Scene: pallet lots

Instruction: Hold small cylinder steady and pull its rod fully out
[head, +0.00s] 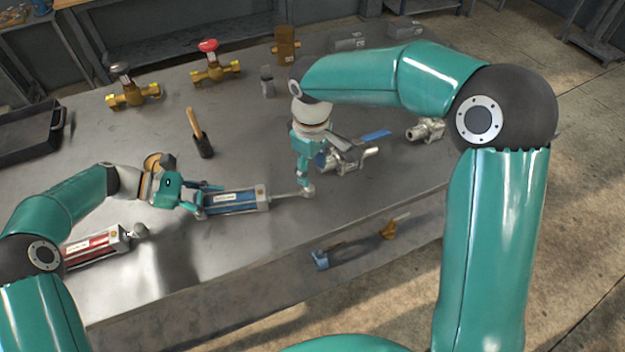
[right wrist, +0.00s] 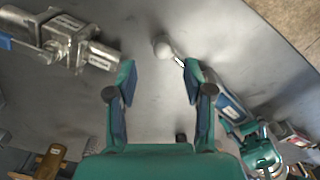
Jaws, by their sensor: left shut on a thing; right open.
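The small cylinder (head: 238,201) is blue with silver end caps and lies on the grey metal table. Its rod (head: 287,195) sticks out to the right and ends in a pale round knob (head: 308,191). My left gripper (head: 203,199) is shut on the cylinder's left end. My right gripper (head: 304,179) points down at the knob and is open. In the right wrist view, the knob (right wrist: 162,48) shows just beyond the open fingertips (right wrist: 160,82), the rod running behind the right-hand finger. The blue body (right wrist: 232,108) and my left gripper (right wrist: 262,152) show at right.
A red cylinder (head: 95,247) lies at lower left. A metal valve (head: 345,158) with a blue handle stands close right of my right gripper. The table's front edge is near.

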